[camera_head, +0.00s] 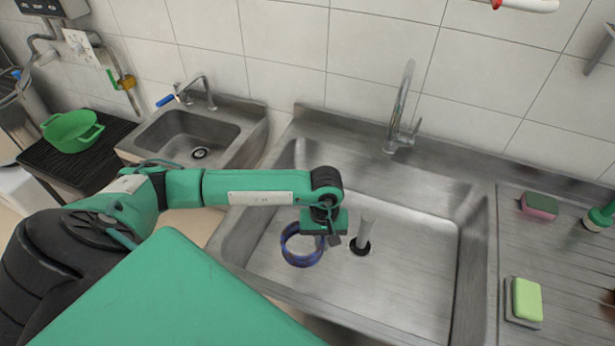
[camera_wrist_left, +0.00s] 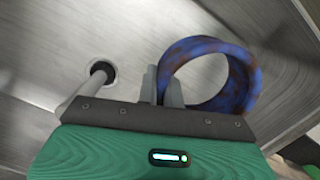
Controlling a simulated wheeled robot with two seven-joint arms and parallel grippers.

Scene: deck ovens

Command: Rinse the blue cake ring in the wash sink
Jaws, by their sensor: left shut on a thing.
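The blue cake ring (camera_head: 303,258) is held inside the large wash sink (camera_head: 410,285), over its left part. Brown smears show on the ring (camera_wrist_left: 243,75) in the left wrist view. My left gripper (camera_head: 332,238) is shut on the ring's wall, seen in the left wrist view with its fingers (camera_wrist_left: 163,88) pinching one side. A drain with an upright pipe (camera_head: 365,232) stands just right of the gripper. The faucet (camera_head: 401,115) is behind, at the sink's back edge; no water is visible. I cannot tell whether the ring touches the sink floor. My right gripper is out of view.
A ribbed drainboard at the right holds a pink and green sponge (camera_head: 539,205), a light green sponge (camera_head: 526,300) and a green-handled brush (camera_head: 598,217). A small hand sink (camera_head: 190,135) and a green colander (camera_head: 72,131) are at the left. The sink's right part is clear.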

